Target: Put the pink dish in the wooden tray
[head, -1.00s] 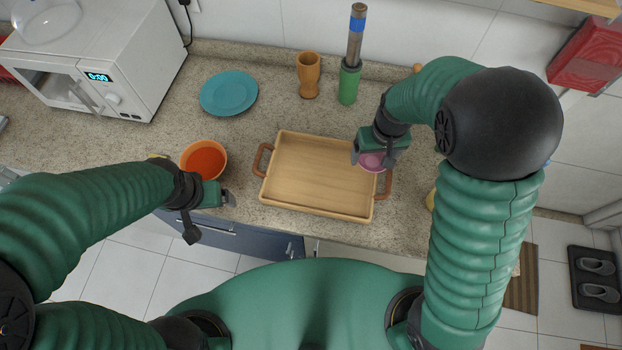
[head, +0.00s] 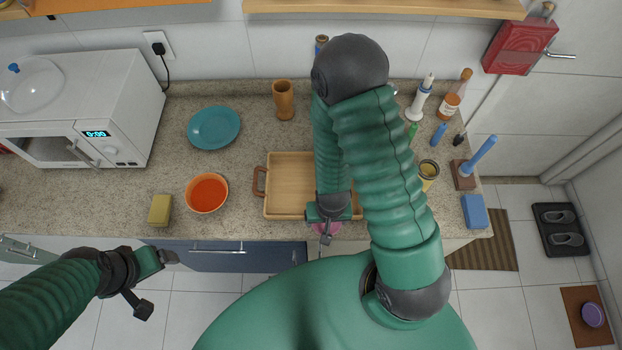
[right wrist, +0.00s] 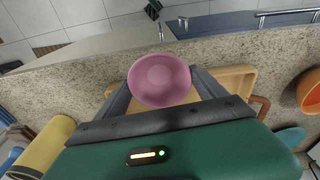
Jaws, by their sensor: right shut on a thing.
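The pink dish (head: 327,228) is small and round. My right gripper (head: 326,218) is shut on it by the rim, at the front right of the wooden tray. In the right wrist view the dish (right wrist: 160,80) sits between the fingers, with part of the tray (right wrist: 237,82) behind it to the right. The wooden tray (head: 288,187) lies on the counter; its visible left part is empty and its right part is hidden by my right arm. My left gripper (head: 168,258) is in front of the counter edge, away from the dish; its jaws are unclear.
An orange bowl (head: 207,193) and a yellow sponge (head: 160,210) are left of the tray. A teal plate (head: 214,127) and a wooden cup (head: 283,100) stand behind. A yellow can (head: 428,174) and a blue sponge (head: 474,211) are on the right.

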